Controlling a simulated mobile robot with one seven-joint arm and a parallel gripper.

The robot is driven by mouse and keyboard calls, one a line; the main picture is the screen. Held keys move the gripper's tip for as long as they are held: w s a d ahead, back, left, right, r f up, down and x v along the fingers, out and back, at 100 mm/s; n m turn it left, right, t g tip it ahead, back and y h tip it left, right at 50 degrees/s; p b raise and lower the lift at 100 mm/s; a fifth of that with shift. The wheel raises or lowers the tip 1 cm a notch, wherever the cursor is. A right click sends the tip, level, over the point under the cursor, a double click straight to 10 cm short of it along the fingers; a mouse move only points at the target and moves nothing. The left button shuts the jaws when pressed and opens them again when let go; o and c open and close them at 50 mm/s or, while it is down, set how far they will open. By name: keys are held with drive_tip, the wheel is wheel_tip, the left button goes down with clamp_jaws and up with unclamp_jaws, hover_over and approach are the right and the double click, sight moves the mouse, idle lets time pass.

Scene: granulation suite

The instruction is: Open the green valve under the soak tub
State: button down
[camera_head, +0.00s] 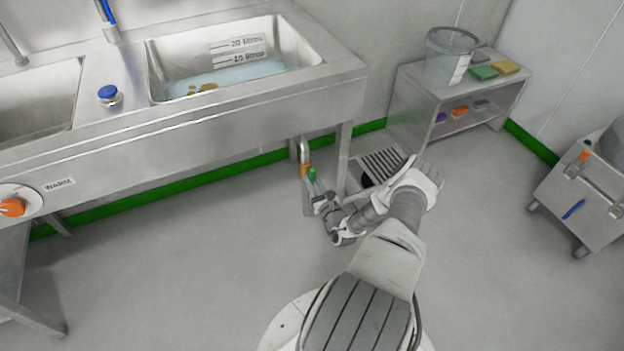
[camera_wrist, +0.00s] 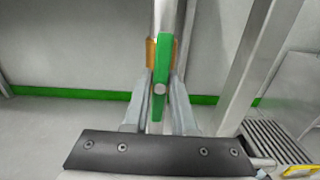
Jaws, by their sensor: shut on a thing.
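The soak tub (camera_head: 292,45) is the right steel basin, with shallow water and brown pieces in it. A steel drain pipe (camera_head: 304,150) comes down under it to a brass valve body (camera_wrist: 150,52). The green valve handle (camera_wrist: 163,70) lies in front of the brass body, roughly in line with the pipe and slightly tilted. It shows small in the head view (camera_head: 312,174). My gripper (camera_wrist: 161,88) has one finger on each side of the handle and is shut on it. In the head view my gripper (camera_head: 316,190) partly hides the valve's lower part.
A steel sink leg (camera_head: 343,155) stands just right of the valve. A floor drain grate (camera_head: 382,164) lies beyond it. A shelf unit (camera_head: 408,100) with a clear bucket (camera_head: 449,58) is at the back right. A wheeled steel cart (camera_head: 585,205) stands far right. The floor left of the valve is clear.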

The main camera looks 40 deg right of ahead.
idle(0.4)
drive_tip(key=c, duration=0.7)
unclamp_jaws()
drive_tip(key=p+v, duration=0.3)
drive_tip(key=v, duration=1.4)
drive_tip(key=shift+s, duration=0.2)
drive_tip(key=shift+d+n, duration=0.1)
drive_tip(key=shift+n, duration=0.2)
